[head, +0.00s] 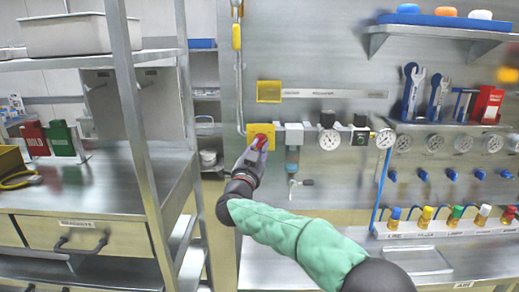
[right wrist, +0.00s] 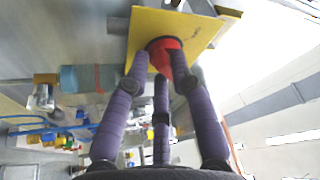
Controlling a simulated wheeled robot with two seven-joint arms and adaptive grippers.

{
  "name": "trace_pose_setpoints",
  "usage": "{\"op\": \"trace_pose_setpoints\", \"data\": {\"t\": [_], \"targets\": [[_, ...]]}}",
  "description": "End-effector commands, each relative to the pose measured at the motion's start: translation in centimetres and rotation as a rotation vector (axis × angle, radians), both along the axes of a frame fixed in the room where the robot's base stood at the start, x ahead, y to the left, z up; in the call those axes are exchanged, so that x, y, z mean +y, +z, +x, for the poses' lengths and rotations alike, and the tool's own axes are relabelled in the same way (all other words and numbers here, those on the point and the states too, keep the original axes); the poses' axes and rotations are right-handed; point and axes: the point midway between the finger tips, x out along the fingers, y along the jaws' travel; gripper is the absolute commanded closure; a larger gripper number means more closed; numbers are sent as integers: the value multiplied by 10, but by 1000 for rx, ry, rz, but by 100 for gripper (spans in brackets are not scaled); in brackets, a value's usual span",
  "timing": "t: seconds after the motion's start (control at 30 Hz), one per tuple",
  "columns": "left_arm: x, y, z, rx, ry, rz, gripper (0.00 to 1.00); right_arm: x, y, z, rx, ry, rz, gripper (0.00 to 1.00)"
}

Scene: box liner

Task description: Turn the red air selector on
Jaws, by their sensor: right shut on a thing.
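The red air selector (head: 261,139) is a round red knob on a yellow plate (head: 256,130) on the metal panel. It also shows in the right wrist view (right wrist: 167,52), on the yellow plate (right wrist: 185,28). My right gripper (head: 257,147) is at the knob, its purple fingers around the red knob and shut on it. In the right wrist view the fingertips (right wrist: 160,70) cover part of the knob, so its exact setting cannot be read. My left gripper is not in view.
Pressure gauges (head: 330,139) and fittings sit right of the selector. A metal rack (head: 132,95) with a post stands close on the left. A shelf (head: 440,33) with tools is at upper right. Coloured connectors (head: 426,214) line the lower right.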

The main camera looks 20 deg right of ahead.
Motion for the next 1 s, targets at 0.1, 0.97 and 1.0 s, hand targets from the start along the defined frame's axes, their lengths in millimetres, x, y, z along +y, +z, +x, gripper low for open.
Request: {"op": "trace_pose_setpoints", "data": {"t": [0.1, 0.97, 1.0], "targets": [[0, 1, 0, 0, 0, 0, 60, -4, 16, -3, -34, -6, 25, 100], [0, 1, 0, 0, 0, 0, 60, -4, 11, -2, -30, -8, 39, 56], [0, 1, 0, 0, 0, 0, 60, -4, 10, -2, -29, -7, 38, 56]]}}
